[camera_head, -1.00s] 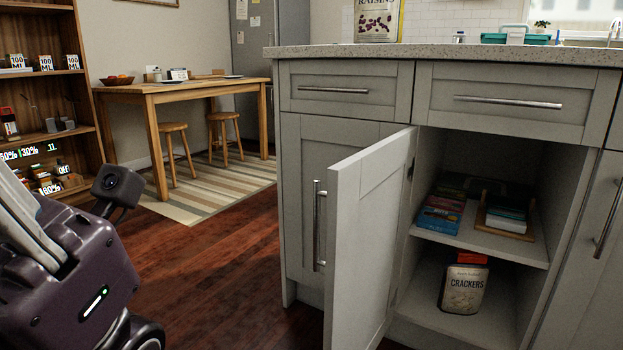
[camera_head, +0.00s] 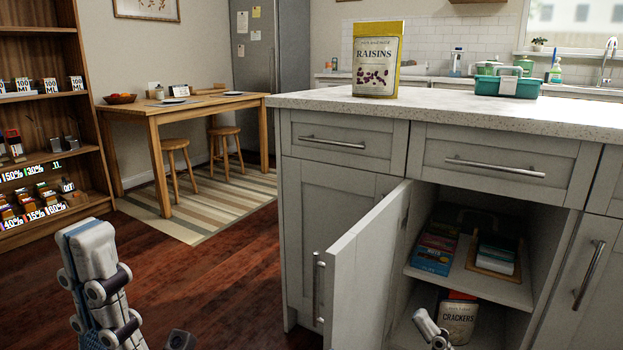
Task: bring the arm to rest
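My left gripper (camera_head: 88,245) is at the lower left of the head view, over the wood floor, fingers pointing up. It is seen from the side with the fingers overlapping, so I cannot tell whether it is open or shut. I see no object in it. A small part of my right gripper (camera_head: 430,328) shows at the bottom edge, in front of the open cabinet and just left of the crackers pack (camera_head: 459,320). Most of it is hidden below the picture, and its opening cannot be judged.
The cabinet door (camera_head: 368,275) stands open. Books and boxes (camera_head: 436,248) lie on the inner shelf (camera_head: 470,283). A raisins bag (camera_head: 377,60) and a teal caddy (camera_head: 507,86) stand on the counter (camera_head: 455,107). A wooden shelf unit (camera_head: 40,115) is at left. Floor between is clear.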

